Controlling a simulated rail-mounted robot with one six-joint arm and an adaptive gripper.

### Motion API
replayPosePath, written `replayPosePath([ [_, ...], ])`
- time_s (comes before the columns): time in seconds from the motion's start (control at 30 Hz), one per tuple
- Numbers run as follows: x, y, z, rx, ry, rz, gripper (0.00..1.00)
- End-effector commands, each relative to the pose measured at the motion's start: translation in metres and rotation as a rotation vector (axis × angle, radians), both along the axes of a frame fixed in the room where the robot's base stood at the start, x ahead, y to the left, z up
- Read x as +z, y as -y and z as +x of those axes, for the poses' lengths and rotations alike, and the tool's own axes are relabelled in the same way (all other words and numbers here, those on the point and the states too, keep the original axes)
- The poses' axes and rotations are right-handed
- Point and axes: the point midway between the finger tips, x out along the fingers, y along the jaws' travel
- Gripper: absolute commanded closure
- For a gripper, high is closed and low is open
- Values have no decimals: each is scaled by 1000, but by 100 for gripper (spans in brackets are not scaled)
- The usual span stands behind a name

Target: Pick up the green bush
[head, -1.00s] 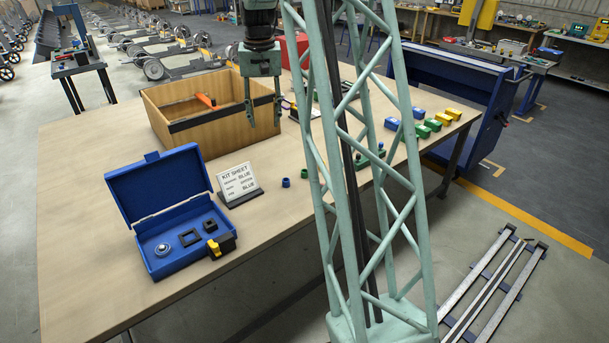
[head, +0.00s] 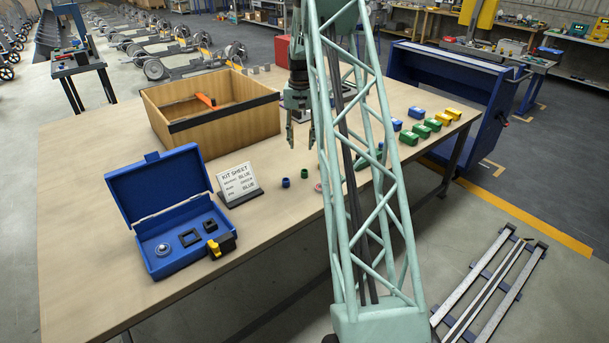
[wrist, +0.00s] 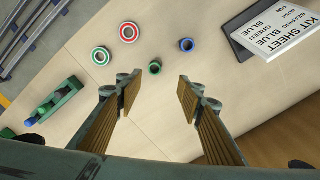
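The green bush (head: 304,174) is a small, dark green hollow cylinder standing on the table, just right of the blue bush (head: 286,182). In the wrist view the green bush (wrist: 155,68) shows in line with the gap between my fingertips, a little beyond them, with the blue bush (wrist: 186,45) up and right of it. My gripper (head: 301,146) is open and empty, its fingers pointing down above the table behind the bushes. The wrist view shows both fingers of my gripper (wrist: 156,80) spread wide. Nothing hides the green bush in the wrist view.
A red ring (wrist: 129,32) and a green ring (wrist: 101,56) lie close to the green bush. The kit sheet (head: 239,184), an open blue case (head: 165,215) and a wooden box (head: 230,128) stand to the left. Green parts (wrist: 52,105) lie at the other side.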

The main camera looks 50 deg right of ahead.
Motion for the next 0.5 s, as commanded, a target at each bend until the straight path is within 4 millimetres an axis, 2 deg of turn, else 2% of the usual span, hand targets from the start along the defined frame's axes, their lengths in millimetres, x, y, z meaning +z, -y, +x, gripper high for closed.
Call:
replayPosePath([
  [0.13,-13,12,-3,-16,-4,4,65],
  [0.5,-17,15,-4,-20,-4,4,65],
])
